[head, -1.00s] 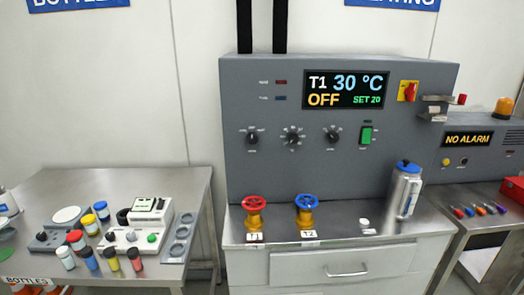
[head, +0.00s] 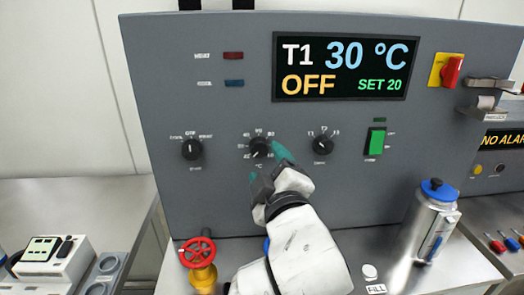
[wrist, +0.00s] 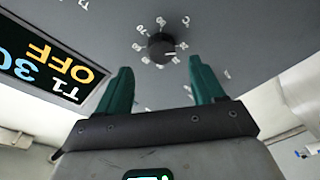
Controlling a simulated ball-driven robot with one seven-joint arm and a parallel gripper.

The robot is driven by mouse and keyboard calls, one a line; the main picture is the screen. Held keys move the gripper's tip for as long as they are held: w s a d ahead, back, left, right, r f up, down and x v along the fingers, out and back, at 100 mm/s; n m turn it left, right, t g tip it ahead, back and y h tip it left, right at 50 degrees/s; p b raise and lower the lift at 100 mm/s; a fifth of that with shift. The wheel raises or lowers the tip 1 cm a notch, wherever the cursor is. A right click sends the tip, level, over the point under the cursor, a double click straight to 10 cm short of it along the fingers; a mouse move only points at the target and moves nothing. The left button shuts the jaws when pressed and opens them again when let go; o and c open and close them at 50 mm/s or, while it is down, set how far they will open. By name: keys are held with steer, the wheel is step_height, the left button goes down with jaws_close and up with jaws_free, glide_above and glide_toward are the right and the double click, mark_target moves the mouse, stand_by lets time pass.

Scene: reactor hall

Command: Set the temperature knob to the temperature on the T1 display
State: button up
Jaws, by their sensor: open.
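The T1 display (head: 340,68) on the grey panel reads T1 30 °C, OFF, SET 20. The temperature knob (head: 260,148) is the black middle-left dial with a ring of numbers and °C below it. It also shows in the wrist view (wrist: 161,46), with a white pointer line. My gripper (head: 268,165) is in front of and just below this knob. In the wrist view my gripper (wrist: 160,85) has its two green fingers apart, with the knob beyond the gap between their tips. The fingers do not appear to touch the knob.
Another knob (head: 192,149) is to the left and a T1/T2/T3 selector knob (head: 323,145) to the right. A green switch (head: 376,141) is farther right. A red valve wheel (head: 197,252) and a metal canister (head: 430,222) stand on the bench below.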

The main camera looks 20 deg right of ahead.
mark_target(259, 151)
steer(key=w, duration=0.5)
steer(key=shift+w+d, duration=0.3)
steer(key=shift+d, duration=0.1)
steer(key=shift+f, duration=0.1)
steer(key=c, duration=1.1)
